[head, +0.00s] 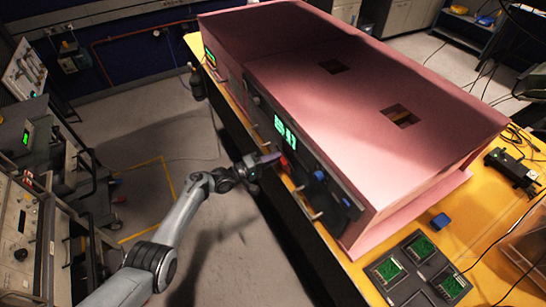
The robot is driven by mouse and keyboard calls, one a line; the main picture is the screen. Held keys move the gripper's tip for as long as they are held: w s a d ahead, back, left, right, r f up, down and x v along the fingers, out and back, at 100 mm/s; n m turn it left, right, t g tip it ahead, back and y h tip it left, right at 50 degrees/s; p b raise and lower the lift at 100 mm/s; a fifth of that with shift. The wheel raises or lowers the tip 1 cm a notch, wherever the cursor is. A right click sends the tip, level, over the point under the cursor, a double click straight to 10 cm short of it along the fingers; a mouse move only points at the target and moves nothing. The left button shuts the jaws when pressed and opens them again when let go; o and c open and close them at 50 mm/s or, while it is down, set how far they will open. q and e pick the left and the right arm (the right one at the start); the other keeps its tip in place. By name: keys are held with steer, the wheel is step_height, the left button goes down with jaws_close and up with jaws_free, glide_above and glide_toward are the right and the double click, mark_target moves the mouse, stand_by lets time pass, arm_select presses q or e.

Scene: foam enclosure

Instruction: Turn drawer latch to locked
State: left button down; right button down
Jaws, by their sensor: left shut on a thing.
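The pink foam enclosure (330,75) stands on a yellow bench, with a dark front panel (318,168) along its left side. My left gripper (271,158) reaches the panel from the left and is shut at a small red part (284,163), which looks like the drawer latch. The fingers cover part of it, so its turn angle cannot be told. A blue knob (319,176) sits on the panel just right of the gripper. My right gripper is not in view.
A lit green display (285,131) is above the gripper on the panel. Handles stick out lower right. Green circuit boards in a dark tray (413,258) and a small blue block (440,221) lie on the yellow bench (490,215). The floor left of the bench is open.

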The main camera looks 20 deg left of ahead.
arm_select(q)
steer(key=shift+f+n, duration=0.1)
steer(key=shift+n, duration=0.5)
steer(key=c, duration=1.2)
jaws_free()
steer(key=shift+o, duration=0.2)
steer(key=shift+a, duration=0.1)
steer(key=p+v, duration=0.2)
steer(key=v, duration=0.8)
steer(key=shift+s+p, duration=0.3)
steer(key=shift+p, duration=0.1)
